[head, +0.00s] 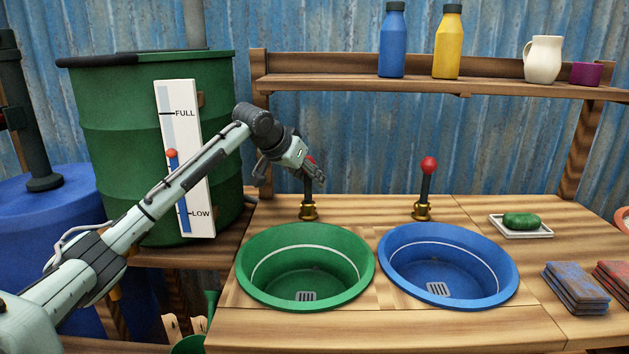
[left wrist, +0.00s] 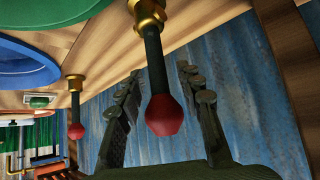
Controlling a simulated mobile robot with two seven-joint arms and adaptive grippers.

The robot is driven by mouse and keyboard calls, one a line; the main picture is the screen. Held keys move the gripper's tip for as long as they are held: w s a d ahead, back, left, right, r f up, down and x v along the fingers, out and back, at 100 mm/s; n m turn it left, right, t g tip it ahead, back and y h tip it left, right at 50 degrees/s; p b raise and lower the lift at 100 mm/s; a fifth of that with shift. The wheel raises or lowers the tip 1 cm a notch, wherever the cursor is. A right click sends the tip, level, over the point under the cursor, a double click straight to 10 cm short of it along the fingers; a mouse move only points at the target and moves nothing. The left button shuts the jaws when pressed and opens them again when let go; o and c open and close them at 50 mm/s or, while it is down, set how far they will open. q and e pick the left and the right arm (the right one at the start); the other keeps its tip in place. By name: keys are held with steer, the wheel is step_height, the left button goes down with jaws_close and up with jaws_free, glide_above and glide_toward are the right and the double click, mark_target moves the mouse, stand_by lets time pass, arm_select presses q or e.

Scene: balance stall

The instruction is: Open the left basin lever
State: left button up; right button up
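The left basin lever (head: 308,201) stands upright behind the green basin (head: 258,280), on a brass base. My left gripper (head: 313,176) is at its top and hides most of its red knob. In the left wrist view, the lever's red knob (left wrist: 164,115) is between the two fingers of my left gripper (left wrist: 160,88). The fingers are spread, with gaps on both sides of the lever. The right basin lever (head: 427,185), also red-knobbed, stands upright behind the blue basin (head: 510,280). My right gripper is not in view.
A green barrel (head: 110,130) with a level gauge (head: 202,200) stands at left. A shelf (head: 340,84) with bottles and a jug runs behind the counter. A soap dish (head: 540,233) and folded cloths (head: 575,287) lie at right.

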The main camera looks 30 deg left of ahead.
arm_select(q)
steer(key=shift+x, duration=1.5)
steer(key=shift+c, duration=0.3)
jaws_close()
